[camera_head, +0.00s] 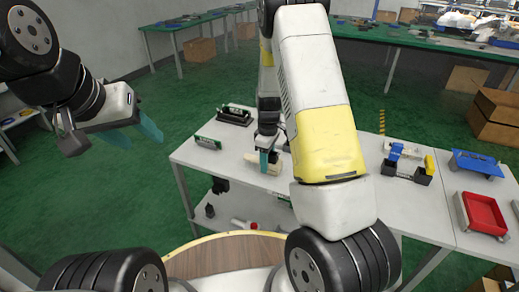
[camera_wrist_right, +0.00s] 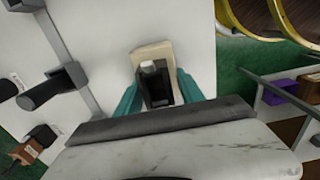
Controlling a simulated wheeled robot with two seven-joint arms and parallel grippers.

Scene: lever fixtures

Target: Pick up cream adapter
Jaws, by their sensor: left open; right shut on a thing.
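The cream adapter (camera_wrist_right: 151,57) is a pale block with a dark part and a light knob on it. In the right wrist view it sits between the teal fingers of my right gripper (camera_wrist_right: 158,92), which is shut on it. In the head view the adapter (camera_head: 270,168) is at the white table's front left part, at the fingertips of my right gripper (camera_head: 264,160). I cannot tell whether it touches the table top. My left gripper (camera_head: 150,130) is open and empty, raised in the air left of the table.
The white table (camera_head: 215,160) also bears a black fixture (camera_head: 235,114), a green and black piece (camera_head: 208,143), a black holder with a yellow part (camera_head: 408,168), a blue tray (camera_head: 476,164) and a red tray (camera_head: 483,214). My right arm hides the table's middle. Green floor lies open to the left.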

